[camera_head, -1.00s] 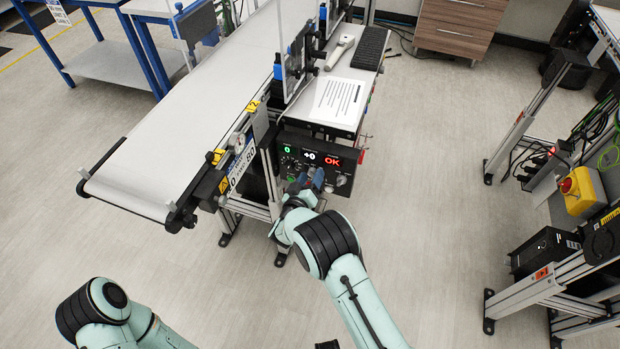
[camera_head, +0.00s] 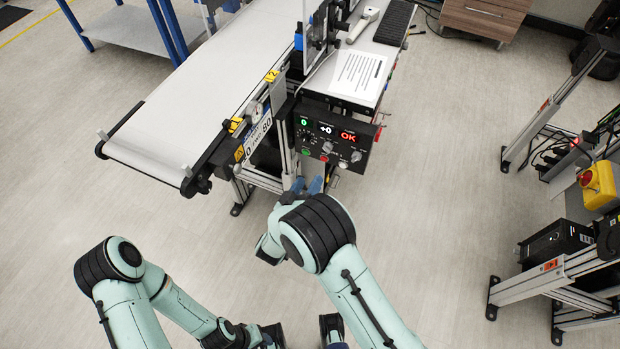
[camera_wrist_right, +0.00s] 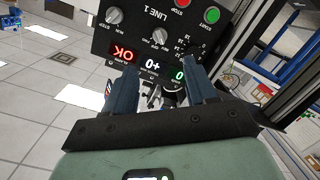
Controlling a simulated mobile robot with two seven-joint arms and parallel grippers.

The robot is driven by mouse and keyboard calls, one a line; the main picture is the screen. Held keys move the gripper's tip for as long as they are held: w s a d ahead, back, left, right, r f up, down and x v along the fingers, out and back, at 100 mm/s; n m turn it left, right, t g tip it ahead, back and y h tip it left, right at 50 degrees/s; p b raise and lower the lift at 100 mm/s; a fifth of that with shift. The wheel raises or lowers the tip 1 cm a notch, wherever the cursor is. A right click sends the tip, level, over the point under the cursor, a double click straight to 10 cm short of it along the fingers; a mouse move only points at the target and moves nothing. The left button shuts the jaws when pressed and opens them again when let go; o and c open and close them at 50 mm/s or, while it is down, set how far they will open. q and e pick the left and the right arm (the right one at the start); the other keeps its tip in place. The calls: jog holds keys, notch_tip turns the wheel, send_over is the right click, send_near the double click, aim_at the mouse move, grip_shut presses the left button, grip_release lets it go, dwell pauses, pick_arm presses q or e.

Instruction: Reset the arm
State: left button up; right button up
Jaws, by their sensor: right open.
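My right gripper (camera_head: 308,186) has blue fingers and is just below the front of a black control panel (camera_head: 318,155). In the right wrist view, its two fingers (camera_wrist_right: 157,88) are apart with nothing held between them. The panel (camera_wrist_right: 138,47) appears upside down beyond the fingertips, with knobs, a red and a green button, and lit displays including a red OK. My left arm is bent at the lower left, and its gripper (camera_head: 268,336) is low near the bottom edge. The left jaws are not clear.
A white belt conveyor (camera_head: 190,95) stands at left of the panel. A paper sheet (camera_head: 358,76) and a handheld scanner (camera_head: 362,24) lie on the side shelf. A frame with a yellow-and-red emergency stop (camera_head: 597,185) stands at right. The floor between is open.

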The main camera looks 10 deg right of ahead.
dwell(0.4)
jog(key=s+d+f+m+g+y+p, duration=0.1)
jog(key=s+d+f+g+y+p, duration=0.1)
jog(key=s+d+f+g+y, duration=0.5)
jog(key=s+d+f+g+p, duration=0.15)
jog(key=s+f, duration=0.35)
jog(key=f, duration=0.6)
pick_arm(q)
notch_tip(320, 180, up, 7)
jog(key=w+p, duration=0.2)
jog(key=p, duration=0.1)
jog(key=shift+w+r, duration=0.15)
jog(key=shift+w, duration=0.2)
pick_arm(e)
jog(key=s+a+m+g+y, duration=0.3)
jog(key=s+g+y, duration=0.3)
jog(key=s, duration=1.4)
jog(key=shift+s+a+r, duration=0.25)
jog(key=shift+a, duration=0.4)
